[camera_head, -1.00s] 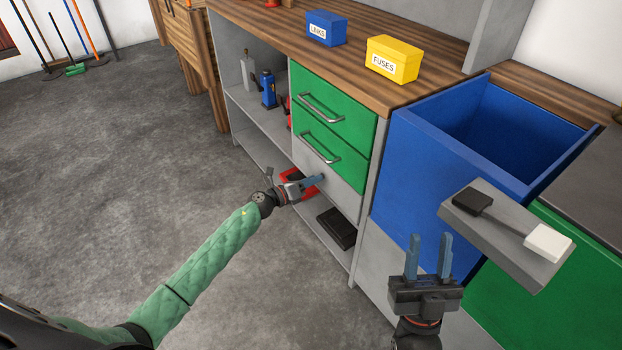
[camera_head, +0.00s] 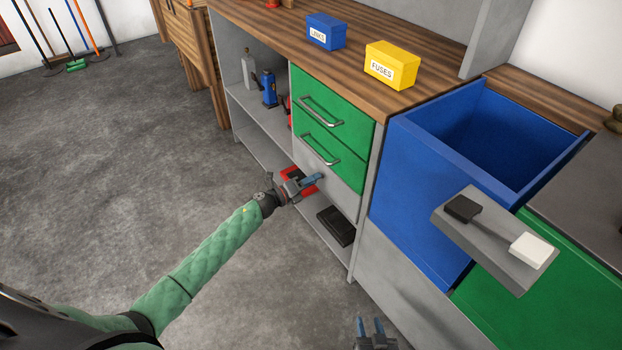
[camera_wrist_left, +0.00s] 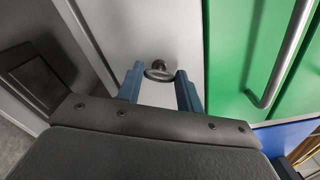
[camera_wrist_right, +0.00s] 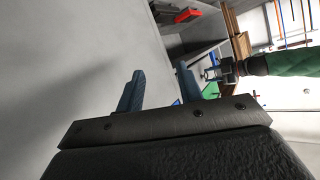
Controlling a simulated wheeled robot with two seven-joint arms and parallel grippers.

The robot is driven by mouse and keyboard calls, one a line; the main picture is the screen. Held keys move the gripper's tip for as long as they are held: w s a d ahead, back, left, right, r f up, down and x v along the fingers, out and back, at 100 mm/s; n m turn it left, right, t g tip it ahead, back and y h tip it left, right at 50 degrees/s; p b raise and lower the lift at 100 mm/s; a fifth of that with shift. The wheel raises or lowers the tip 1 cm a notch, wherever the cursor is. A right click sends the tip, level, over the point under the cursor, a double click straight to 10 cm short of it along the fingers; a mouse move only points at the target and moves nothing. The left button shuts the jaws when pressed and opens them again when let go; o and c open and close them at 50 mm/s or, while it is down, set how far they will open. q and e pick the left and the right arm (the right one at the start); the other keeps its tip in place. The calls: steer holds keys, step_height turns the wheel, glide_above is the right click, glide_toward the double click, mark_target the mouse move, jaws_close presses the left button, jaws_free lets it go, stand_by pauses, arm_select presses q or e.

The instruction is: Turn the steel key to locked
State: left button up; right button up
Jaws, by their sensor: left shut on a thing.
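The steel key (camera_wrist_left: 158,73) shows in the left wrist view, standing out from the grey panel (camera_wrist_left: 160,25) below the green drawers. Its dark bow sits between the fingertips of my left gripper (camera_head: 318,180), which is shut on it. In the head view the key is hidden by the fingers. I cannot tell its exact turn angle. My right gripper (camera_head: 370,326) is low at the bottom edge of the head view, with its fingers apart and empty. It faces a plain grey surface in its wrist view.
Two green drawers (camera_head: 330,109) with bar handles are above the key panel. An open blue drawer (camera_head: 420,185) juts out at the right, with a grey switch block (camera_head: 490,240) in front of it. A black box (camera_head: 336,226) lies on the low shelf.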

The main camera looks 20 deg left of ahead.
arm_select(q)
steer(key=shift+w+a+n+p, duration=0.1)
steer(key=shift+a+n+p, duration=0.05)
steer(key=shift+n+p, duration=2.25)
arm_select(e)
steer(key=s+d+f+g, duration=0.1)
steer(key=s+f+g, duration=0.4)
steer(key=s+f, duration=0.4)
steer(key=shift+s+h+b, duration=0.3)
steer(key=shift+s+h, duration=0.1)
steer(key=shift+s, duration=0.1)
arm_select(q)
steer(key=shift+n, duration=0.4)
arm_select(e)
steer(key=shift+d, duration=0.1)
arm_select(q)
steer(key=o, duration=1)
steer(key=shift+v, duration=3.95)
arm_select(e)
steer(key=shift+f, duration=0.1)
arm_select(q)
steer(key=shift+f, duration=0.1)
arm_select(e)
steer(key=shift+d+f, duration=0.1)
